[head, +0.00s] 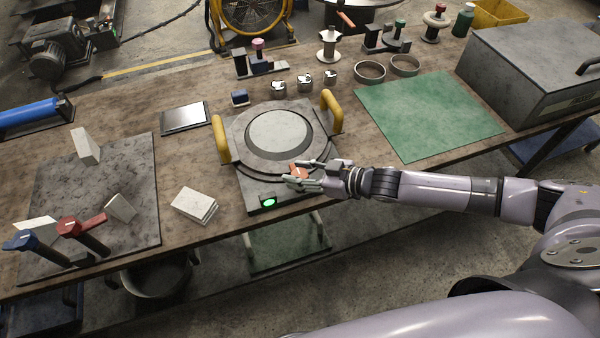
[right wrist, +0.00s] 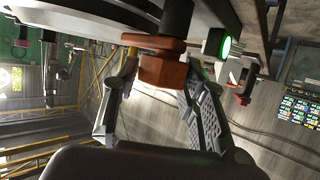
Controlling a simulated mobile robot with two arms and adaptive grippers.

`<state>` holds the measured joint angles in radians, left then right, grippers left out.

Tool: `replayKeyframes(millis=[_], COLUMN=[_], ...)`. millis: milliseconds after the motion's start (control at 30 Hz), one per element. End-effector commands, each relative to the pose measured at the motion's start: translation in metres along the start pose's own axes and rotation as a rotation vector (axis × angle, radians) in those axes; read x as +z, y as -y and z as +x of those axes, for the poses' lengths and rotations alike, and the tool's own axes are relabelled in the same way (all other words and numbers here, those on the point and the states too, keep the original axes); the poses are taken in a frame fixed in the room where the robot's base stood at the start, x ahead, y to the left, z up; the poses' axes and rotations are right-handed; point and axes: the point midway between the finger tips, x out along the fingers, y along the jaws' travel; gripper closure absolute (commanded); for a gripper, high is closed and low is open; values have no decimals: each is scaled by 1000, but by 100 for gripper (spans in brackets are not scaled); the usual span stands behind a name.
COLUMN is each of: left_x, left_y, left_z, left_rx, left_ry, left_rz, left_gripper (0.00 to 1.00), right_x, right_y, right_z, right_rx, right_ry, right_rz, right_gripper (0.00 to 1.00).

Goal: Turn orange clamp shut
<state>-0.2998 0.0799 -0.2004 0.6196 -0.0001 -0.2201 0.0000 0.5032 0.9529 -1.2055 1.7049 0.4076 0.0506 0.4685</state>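The orange clamp (head: 299,172) is at the front edge of the round grey fixture (head: 237,155), which has a pale disc on top and two yellow handles. My right gripper (head: 303,177) reaches in from the right at the clamp. In the right wrist view the clamp (right wrist: 162,70) is a block under a dark post, with one finger of my right gripper (right wrist: 158,88) on each side. The fingers look open around it, with a narrow gap at the left finger; contact on the right is unclear. My left gripper is not in view.
A green light (head: 268,202) glows on the fixture's front, left of my gripper. White blocks (head: 194,205) lie farther left. A green mat (head: 428,115) is bare behind my right arm. A grey metal box (head: 535,70) stands at the table's right end.

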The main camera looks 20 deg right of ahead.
Motion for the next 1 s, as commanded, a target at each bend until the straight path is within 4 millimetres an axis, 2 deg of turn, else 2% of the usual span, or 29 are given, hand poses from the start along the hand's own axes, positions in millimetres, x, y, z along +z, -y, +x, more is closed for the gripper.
replayKeyframes(millis=[200,567,667,1000], left_x=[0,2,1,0], left_y=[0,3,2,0], left_z=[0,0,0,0], left_rx=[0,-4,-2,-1], left_ry=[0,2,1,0], left_rz=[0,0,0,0], left_gripper=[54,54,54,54], right_x=[1,2,3,4], right_y=[1,1,1,0], right_z=[0,-4,-17,-89], right_rx=[-1,-2,0,0], right_ry=[1,3,5,8], right_rz=[2,4,4,4], right_gripper=[45,45,45,45])
